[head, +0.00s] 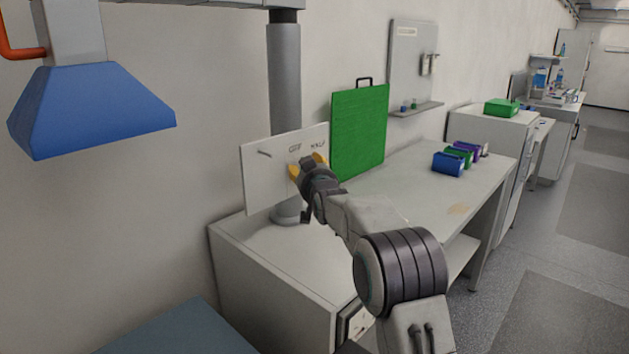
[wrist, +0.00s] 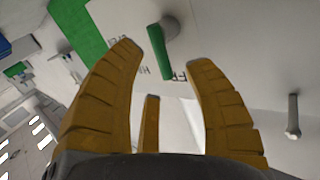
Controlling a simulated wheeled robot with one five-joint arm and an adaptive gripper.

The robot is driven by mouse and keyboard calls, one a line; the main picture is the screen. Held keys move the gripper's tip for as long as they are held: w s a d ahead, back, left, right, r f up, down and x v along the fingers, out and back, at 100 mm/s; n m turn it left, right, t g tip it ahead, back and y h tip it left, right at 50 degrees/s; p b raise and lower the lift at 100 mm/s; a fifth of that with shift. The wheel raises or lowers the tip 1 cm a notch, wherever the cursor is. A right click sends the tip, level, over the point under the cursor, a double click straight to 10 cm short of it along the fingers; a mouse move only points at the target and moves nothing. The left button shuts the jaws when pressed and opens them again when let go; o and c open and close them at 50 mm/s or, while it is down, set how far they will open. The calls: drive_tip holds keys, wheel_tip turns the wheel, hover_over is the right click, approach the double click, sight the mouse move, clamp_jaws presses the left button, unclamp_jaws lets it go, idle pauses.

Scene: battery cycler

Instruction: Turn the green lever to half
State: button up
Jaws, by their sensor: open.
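The green lever (wrist: 158,55) is on a white panel (wrist: 235,50) and hangs from a round grey pivot. In the wrist view its free end points down the picture, beside dark lettering too small to read surely. My gripper (wrist: 167,58) is open, with yellow fingers on either side of the lever; I cannot tell whether any finger touches it. In the head view my gripper (head: 308,164) is at the right part of the white panel (head: 262,178) and hides the green lever.
A grey lever (wrist: 293,117) is on the same panel, apart from my fingers. A green board (head: 360,130) stands close to the right of the panel. A grey post (head: 285,80) rises behind. Blue, green and purple bins stand on the bench (head: 415,185), whose middle is clear.

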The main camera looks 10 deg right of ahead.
drive_tip(key=s, duration=0.9)
drive_tip(key=shift+r, duration=0.3)
drive_tip(key=shift+o, duration=0.3)
drive_tip(key=f+b, duration=0.1)
drive_tip(key=f, duration=0.1)
drive_tip(key=w+f+b, duration=0.1)
drive_tip(key=f, duration=0.1)
drive_tip(key=shift+w+f, duration=0.1)
drive_tip(key=shift+f, duration=0.25)
drive_tip(key=c, duration=0.3)
drive_tip(key=shift+t, duration=0.4)
drive_tip(key=shift+w+r+p, duration=0.35)
drive_tip(key=shift+w+r, duration=0.45)
drive_tip(key=shift+w, duration=1.1)
drive_tip(key=shift+w+r+p, duration=0.35)
drive_tip(key=shift+w+r, duration=0.4)
drive_tip(key=shift+w, duration=1.2)
drive_tip(key=shift+w+r+p, duration=0.35)
drive_tip(key=shift+w+r, duration=0.45)
drive_tip(key=shift+w, duration=1.1)
drive_tip(key=shift+c, duration=0.2)
drive_tip(key=shift+o, duration=0.4)
clamp_jaws()
